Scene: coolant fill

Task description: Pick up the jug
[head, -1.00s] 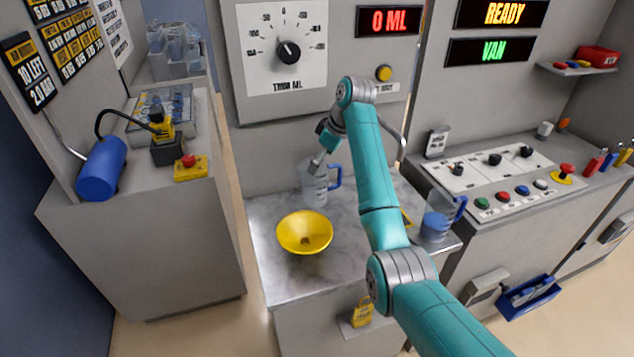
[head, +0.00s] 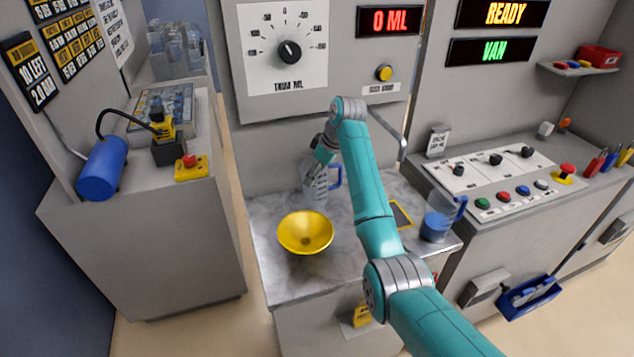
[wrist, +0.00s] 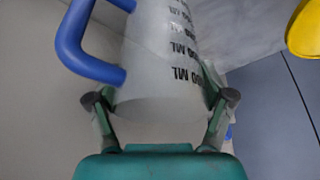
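A clear jug (head: 318,192) with a blue handle stands upright on the grey worktop, behind the yellow funnel (head: 305,232). My gripper (head: 318,168) is at the top of this jug in the head view. In the wrist view the jug (wrist: 160,60) shows its ML marks, with its handle at the left. The two fingers of my gripper (wrist: 163,98) stand spread on either side of the jug; I cannot tell whether they touch it. A second jug (head: 437,220), with blue liquid and a blue handle, stands at the worktop's right edge.
The worktop (head: 275,275) is clear around the funnel. A yellow-edged dark pad (head: 402,213) lies between my arm and the second jug. The wall panel with a dial (head: 289,52) rises behind. A control desk (head: 495,170) stands at the right.

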